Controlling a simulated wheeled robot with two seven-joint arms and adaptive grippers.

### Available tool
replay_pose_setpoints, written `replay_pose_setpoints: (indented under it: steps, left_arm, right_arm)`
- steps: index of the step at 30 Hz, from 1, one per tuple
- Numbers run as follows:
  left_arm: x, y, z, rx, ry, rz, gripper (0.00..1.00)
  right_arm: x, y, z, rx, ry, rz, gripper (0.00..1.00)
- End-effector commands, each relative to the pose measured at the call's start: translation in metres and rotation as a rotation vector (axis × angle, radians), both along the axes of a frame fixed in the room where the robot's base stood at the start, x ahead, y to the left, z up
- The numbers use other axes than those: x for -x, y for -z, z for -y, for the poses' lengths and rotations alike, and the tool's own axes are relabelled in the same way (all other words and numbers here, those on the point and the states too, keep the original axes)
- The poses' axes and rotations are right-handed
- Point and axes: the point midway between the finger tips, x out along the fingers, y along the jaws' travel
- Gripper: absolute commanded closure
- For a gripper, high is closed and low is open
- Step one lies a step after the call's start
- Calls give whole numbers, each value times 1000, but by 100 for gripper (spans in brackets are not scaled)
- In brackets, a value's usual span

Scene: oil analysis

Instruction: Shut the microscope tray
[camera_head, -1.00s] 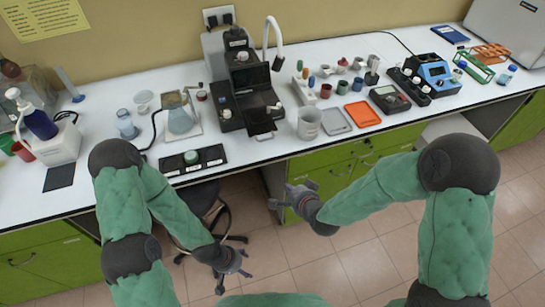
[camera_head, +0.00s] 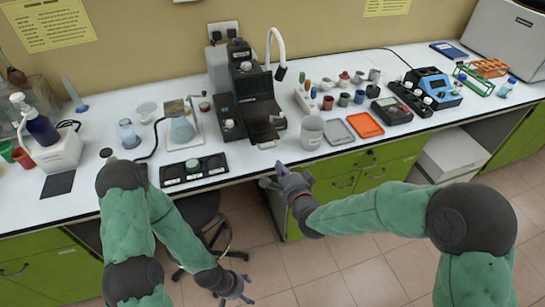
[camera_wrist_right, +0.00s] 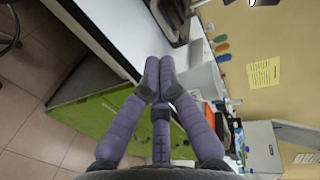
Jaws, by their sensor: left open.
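The black microscope (camera_head: 245,90) stands on the white bench, left of centre in the head view. Its dark tray (camera_head: 264,134) sticks out at the front, toward the bench edge. My right gripper (camera_head: 276,180) is below and in front of the tray, just off the bench's front edge, apart from it. In the right wrist view its fingers (camera_wrist_right: 159,78) meet at the tips with nothing seen between them. My left gripper (camera_head: 240,288) hangs low over the floor, open and empty, far from the microscope.
A grey cup (camera_head: 312,132) stands right of the tray, beside a grey dish (camera_head: 339,132) and an orange dish (camera_head: 365,125). A black panel (camera_head: 193,170) lies left, near the bench edge. A flask (camera_head: 181,128) is behind it. A stool (camera_head: 200,212) stands below.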

Motion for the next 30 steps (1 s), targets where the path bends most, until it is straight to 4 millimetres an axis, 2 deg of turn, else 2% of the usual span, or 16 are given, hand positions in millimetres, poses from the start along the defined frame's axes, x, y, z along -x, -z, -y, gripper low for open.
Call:
replay_pose_setpoints:
  steps: [9, 15, 30]
  left_arm:
    - [0, 16, 0, 0, 0, -1, 31]
    - [0, 21, 0, 0, 0, 0, 31]
    - [0, 22, 0, 0, 0, 0, 31]
  right_arm:
    - [-49, 14, -18, 0, 0, 0, 100]
    - [-67, 17, -24, 0, 0, 0, 100]
    - [-72, 17, -26, 0, 0, -1, 100]
